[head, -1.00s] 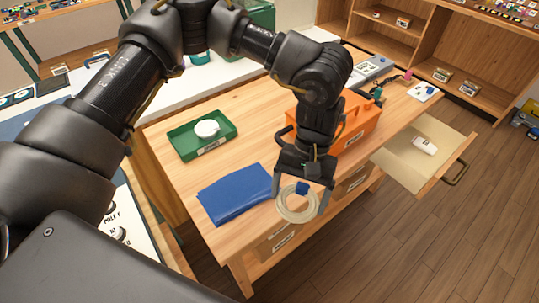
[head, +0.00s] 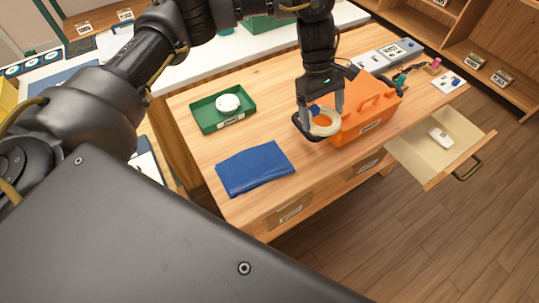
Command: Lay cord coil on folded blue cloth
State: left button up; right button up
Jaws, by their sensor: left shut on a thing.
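The cord coil (head: 325,128) is a cream ring with a blue tie, held between the fingers of my left gripper (head: 322,112). It hangs at the front of the orange toolbox, to the right of the cloth and apart from it. The folded blue cloth (head: 254,168) lies flat on the front left of the wooden table (head: 230,203), with nothing on it. My right gripper is not in view.
The orange toolbox (head: 372,106) stands right behind the coil. A green tray (head: 210,125) with a white round object (head: 228,102) sits behind the cloth. An open drawer (head: 425,157) juts out at the right. The table between cloth and toolbox is mostly clear.

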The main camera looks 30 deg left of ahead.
pick_arm(q)
jog(key=s+a+f, duration=0.2)
jog(key=a, duration=0.1)
jog(key=s+a+f, duration=0.3)
jog(key=s+a+f+b, duration=0.1)
jog(key=s+a+f, duration=0.2)
jog(key=shift+a+f, duration=0.15)
jog(key=shift+f, duration=0.05)
jog(key=shift+s+a+f, duration=0.25)
jog(key=shift+a+f, duration=0.05)
jog(key=shift+f, duration=0.05)
jog(key=shift+s+a+f+b, duration=0.2)
jog(key=shift+f+b, duration=0.15)
jog(key=shift+f, duration=0.1)
notch_tip(320, 180, down, 3)
jog(key=shift+a+f+b, duration=0.1)
jog(key=shift+a+b, duration=0.05)
jog(key=shift+b, duration=0.65)
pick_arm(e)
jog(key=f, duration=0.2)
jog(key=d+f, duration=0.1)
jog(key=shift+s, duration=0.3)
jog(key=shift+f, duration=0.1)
